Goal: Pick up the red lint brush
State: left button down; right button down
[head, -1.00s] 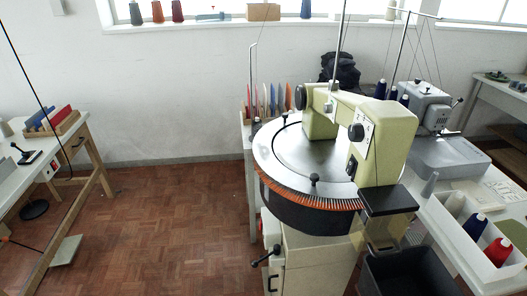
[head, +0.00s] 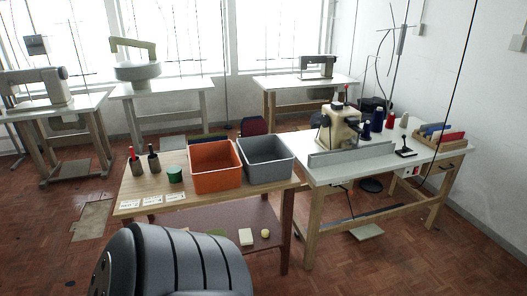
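A slim upright item with a red top (head: 131,153) and a dark brown lower part stands at the left of the wooden table; it looks like the red lint brush, though it is small here. A similar item with a black top (head: 151,151) stands just to its right. A dark green cup (head: 175,175) is right of both. Neither of my grippers is in view.
The wooden table (head: 140,190) also bears an orange bin (head: 214,180), a grey bin (head: 265,170) and white labels along its front. A white sewing table (head: 425,160) adjoins on the right. A dark grey ribbed shape (head: 185,265) blocks the bottom centre.

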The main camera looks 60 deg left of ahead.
aim_at(132, 150)
jog(key=u, duration=3)
jog(key=i+l+z, duration=0.15)
jog(key=i+l, duration=1.35)
jog(key=l, duration=0.15)
